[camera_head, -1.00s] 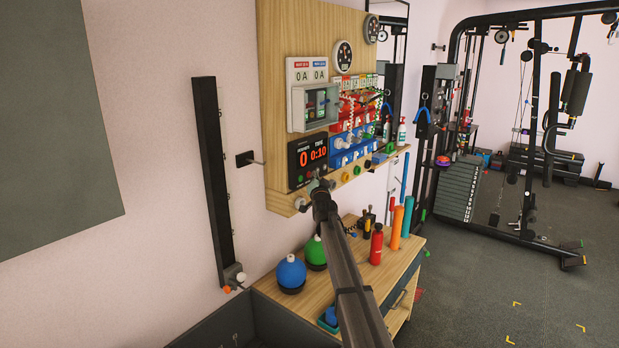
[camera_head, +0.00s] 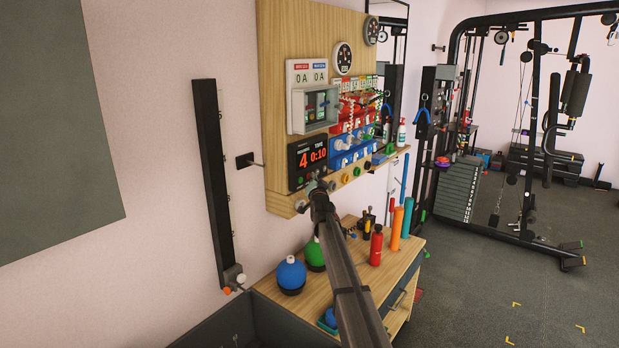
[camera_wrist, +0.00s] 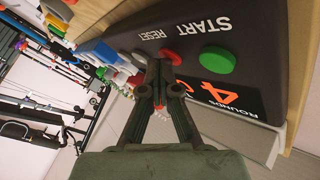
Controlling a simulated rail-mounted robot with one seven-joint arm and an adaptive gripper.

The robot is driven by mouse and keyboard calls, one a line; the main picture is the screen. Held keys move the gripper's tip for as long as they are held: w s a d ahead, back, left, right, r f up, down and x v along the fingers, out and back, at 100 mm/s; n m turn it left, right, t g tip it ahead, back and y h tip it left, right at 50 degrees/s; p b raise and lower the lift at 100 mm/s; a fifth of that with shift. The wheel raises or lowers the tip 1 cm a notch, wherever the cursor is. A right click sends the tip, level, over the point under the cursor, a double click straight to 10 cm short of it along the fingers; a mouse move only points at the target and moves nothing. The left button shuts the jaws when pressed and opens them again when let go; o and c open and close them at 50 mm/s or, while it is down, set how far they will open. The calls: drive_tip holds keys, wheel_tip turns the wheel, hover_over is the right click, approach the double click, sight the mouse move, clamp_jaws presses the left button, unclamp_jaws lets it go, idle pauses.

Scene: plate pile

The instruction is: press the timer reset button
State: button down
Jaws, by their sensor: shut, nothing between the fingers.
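The timer (camera_head: 296,178) is a black box on the wooden board, with a red display reading 4 and 0:10. In the wrist view its dark face (camera_wrist: 258,38) carries a green START button (camera_wrist: 217,60) and a red RESET button (camera_wrist: 170,57). My gripper (camera_wrist: 160,66) is shut and empty, its fingertips right at the red button and partly overlapping it. I cannot tell if they touch it. The green button is clear of the fingers. In the head view my gripper (camera_head: 317,187) is just below the display, and my arm hides part of the timer's lower edge.
The wooden board (camera_head: 285,30) also holds a grey box (camera_head: 297,122), red and blue parts, and gauges. Below, a wooden bench (camera_head: 318,292) carries blue and green round objects (camera_head: 291,274) and several upright cylinders. A black vertical rail (camera_head: 210,170) is on the wall at left.

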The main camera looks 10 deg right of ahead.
drive_tip(key=shift+s+d+f+b, duration=0.15)
drive_tip(key=shift+s+b, duration=0.05)
drive_tip(key=shift+b, duration=0.9)
drive_tip(key=shift+s+d+b, duration=0.35)
drive_tip(key=shift+d+b, duration=0.05)
drive_tip(key=shift+b, duration=1)
drive_tip(key=shift+r+p, duration=0.25)
drive_tip(key=shift+p, duration=0.15)
drive_tip(key=s+d+p, duration=0.1)
drive_tip(key=p, duration=0.4)
drive_tip(key=s+d+p, duration=0.2)
drive_tip(key=p, duration=0.4)
drive_tip(key=shift+s+d+f, duration=0.1)
drive_tip(key=shift+s+d, duration=0.1)
drive_tip(key=shift+d, duration=0.1)
